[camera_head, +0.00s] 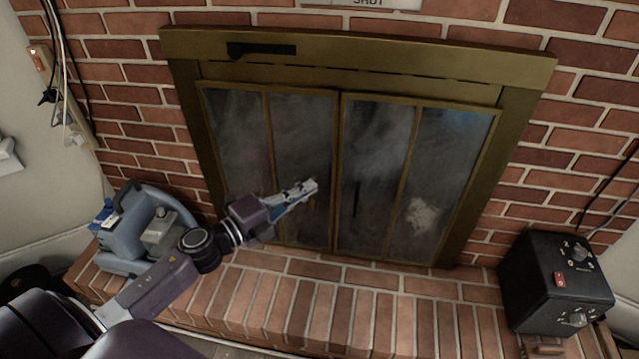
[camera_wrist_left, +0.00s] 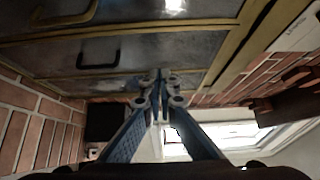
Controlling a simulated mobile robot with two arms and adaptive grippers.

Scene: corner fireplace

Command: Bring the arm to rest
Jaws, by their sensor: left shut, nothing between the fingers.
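My left arm comes in from the lower left in the head view. Its gripper (camera_head: 305,187) is shut and empty, in front of the fireplace's left glass door (camera_head: 300,130). In the left wrist view the two fingers of the left gripper (camera_wrist_left: 158,85) meet at their tips with nothing between them. The fireplace (camera_head: 350,55) has a brass-coloured frame and sooty glass doors, which are shut. A dark door handle (camera_wrist_left: 98,50) shows in the wrist view. My right gripper is not in view.
A brick hearth (camera_head: 380,310) runs along the front. A blue-grey machine (camera_head: 125,235) stands on its left end, close to my left arm. A black box with knobs (camera_head: 555,280) stands at the right. Cables hang at the left wall. The hearth's middle is clear.

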